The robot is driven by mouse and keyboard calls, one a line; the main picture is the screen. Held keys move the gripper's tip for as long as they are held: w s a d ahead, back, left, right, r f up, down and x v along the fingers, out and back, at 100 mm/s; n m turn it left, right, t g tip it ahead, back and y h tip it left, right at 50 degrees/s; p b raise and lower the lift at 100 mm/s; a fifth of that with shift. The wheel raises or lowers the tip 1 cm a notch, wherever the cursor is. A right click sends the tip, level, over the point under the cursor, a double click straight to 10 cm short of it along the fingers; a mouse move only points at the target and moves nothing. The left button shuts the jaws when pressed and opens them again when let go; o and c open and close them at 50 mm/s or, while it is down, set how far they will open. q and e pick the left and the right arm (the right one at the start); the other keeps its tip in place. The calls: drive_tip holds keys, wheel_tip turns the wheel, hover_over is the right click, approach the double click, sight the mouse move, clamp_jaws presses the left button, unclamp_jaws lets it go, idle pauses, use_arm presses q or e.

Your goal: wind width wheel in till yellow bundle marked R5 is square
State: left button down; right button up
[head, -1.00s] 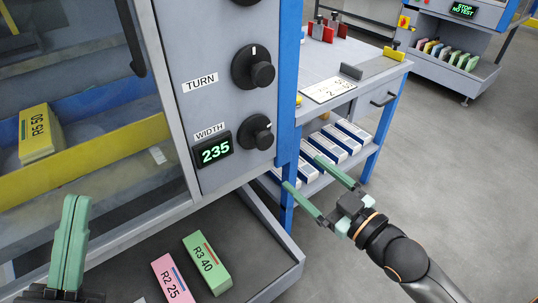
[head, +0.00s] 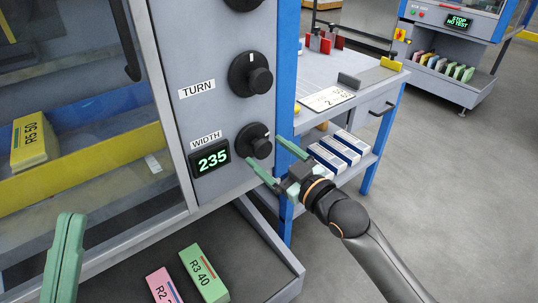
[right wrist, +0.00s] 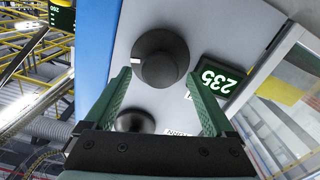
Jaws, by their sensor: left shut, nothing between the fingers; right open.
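The black width wheel (head: 254,141) sits on the grey panel, right of the green display (head: 211,160) reading 235. The yellow bundle marked R5 50 (head: 33,141) lies behind the machine's window, beside the blue and yellow guides; whether it is square is hard to tell. My right gripper (head: 277,162) is open and empty, just below and right of the wheel. In the right wrist view the wheel (right wrist: 162,60) shows beyond and between the spread fingers (right wrist: 160,103), apart from them. My left gripper (head: 70,222) is shut and empty at the lower left.
The turn knob (head: 250,75) is above the width wheel. Pink (head: 162,286) and green (head: 204,273) bundles lie in the lower tray. A side bench (head: 355,70) with white and blue boxes on its shelf stands right of the panel. The floor farther right is clear.

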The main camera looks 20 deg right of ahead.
drive_tip(key=shift+w+a, duration=0.1)
drive_tip(key=shift+w, duration=0.1)
drive_tip(key=c, duration=1.4)
drive_tip(key=shift+o, duration=0.2)
